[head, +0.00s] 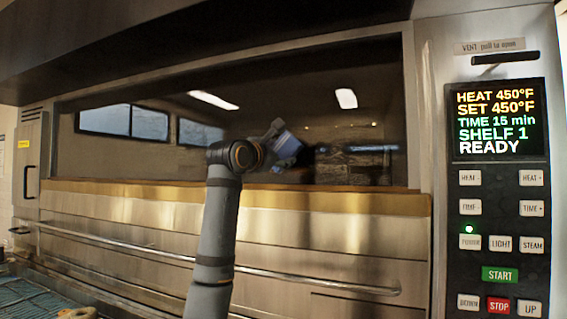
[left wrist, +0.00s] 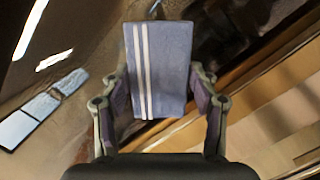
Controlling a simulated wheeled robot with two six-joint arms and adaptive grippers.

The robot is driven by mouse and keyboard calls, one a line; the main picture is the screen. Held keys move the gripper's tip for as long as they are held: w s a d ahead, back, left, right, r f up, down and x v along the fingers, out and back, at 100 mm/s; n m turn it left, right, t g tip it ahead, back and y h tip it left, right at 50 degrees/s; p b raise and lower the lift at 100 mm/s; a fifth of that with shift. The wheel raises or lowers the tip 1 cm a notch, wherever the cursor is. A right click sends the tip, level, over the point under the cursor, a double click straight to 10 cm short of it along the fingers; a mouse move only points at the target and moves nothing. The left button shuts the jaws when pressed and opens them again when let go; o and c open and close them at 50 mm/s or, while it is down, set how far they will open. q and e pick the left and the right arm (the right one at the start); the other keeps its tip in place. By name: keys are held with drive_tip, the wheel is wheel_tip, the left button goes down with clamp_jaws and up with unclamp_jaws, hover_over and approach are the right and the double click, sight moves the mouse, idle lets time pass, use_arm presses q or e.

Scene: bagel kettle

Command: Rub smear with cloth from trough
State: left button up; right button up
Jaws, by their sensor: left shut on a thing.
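My left gripper (head: 278,148) is raised in front of the oven's dark glass window (head: 380,110). It is shut on a folded blue cloth (head: 288,150). In the left wrist view the cloth (left wrist: 175,60) stands out between the two fingers, with two white stripes along its left side. I cannot tell whether the cloth touches the glass. I cannot make out the smear for certain among the dark patches and reflections on the glass near the cloth. The trough does not show. My right gripper is not in view.
A control panel (head: 500,200) with a lit display and buttons stands at the right. A blue-green grid surface (head: 25,298) shows at the lower left.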

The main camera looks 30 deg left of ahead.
use_arm(q)
drive_tip(key=shift+s, duration=0.25)
drive_tip(key=shift+s, duration=0.1)
drive_tip(key=shift+s+d+f+b, duration=0.15)
drive_tip(key=shift+s+d+b, duration=0.05)
drive_tip(key=shift+s+b, duration=0.45)
drive_tip(key=shift+s+d+b, duration=0.1)
drive_tip(key=shift+s+b, duration=0.3)
drive_tip(key=shift+s+d, duration=0.1)
drive_tip(key=shift+s, duration=0.2)
drive_tip(key=shift+r, duration=0.2)
